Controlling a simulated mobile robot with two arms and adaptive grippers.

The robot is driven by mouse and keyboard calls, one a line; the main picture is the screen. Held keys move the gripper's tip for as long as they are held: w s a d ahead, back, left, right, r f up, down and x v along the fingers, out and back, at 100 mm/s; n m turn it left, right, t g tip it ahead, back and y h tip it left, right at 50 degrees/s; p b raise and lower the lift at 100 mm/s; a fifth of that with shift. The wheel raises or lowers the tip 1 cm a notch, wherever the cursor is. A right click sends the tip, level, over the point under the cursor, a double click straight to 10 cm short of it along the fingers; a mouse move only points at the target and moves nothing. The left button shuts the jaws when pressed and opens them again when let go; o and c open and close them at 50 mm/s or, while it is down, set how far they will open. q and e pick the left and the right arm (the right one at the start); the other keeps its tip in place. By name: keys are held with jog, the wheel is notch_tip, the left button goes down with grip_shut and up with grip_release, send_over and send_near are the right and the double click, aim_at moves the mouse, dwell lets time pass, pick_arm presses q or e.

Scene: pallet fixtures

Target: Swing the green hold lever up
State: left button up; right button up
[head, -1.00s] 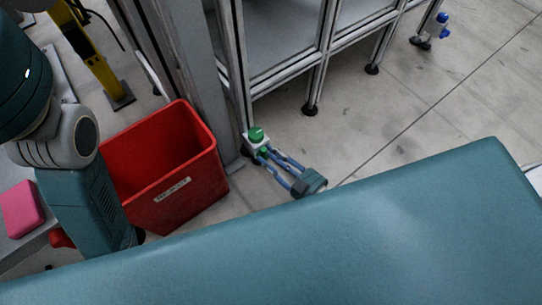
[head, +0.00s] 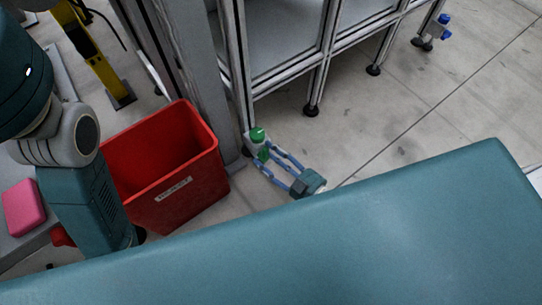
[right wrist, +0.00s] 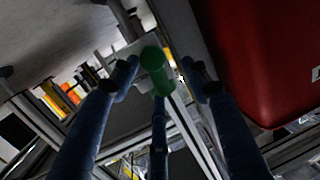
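The green hold lever (head: 263,154) is on a small white fixture (head: 257,145) at the foot of a grey frame post, beside the red bin. A green round cap (head: 257,134) shows at the fixture's top. My right gripper (head: 267,160) reaches it from the lower right, with its blue fingers apart. In the right wrist view the green lever (right wrist: 155,70) stands between the two fingertips (right wrist: 160,78), nearer the left one. A gap shows on the right; contact on the left is unclear. My left gripper is not in view.
A red bin (head: 188,186) stands close left of the fixture; its wall (right wrist: 272,60) fills the right wrist view's upper right. A metal frame (head: 318,65) rises behind. A pink block (head: 23,207) lies at far left. Open floor (head: 420,110) is to the right.

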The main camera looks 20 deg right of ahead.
jog(key=shift+f, duration=0.15)
jog(key=shift+s+d, duration=0.1)
jog(key=shift+s+d, duration=0.15)
jog(key=shift+s, duration=0.1)
jog(key=v, duration=1.1)
jog(key=shift+s, duration=0.15)
jog(key=shift+c, duration=0.2)
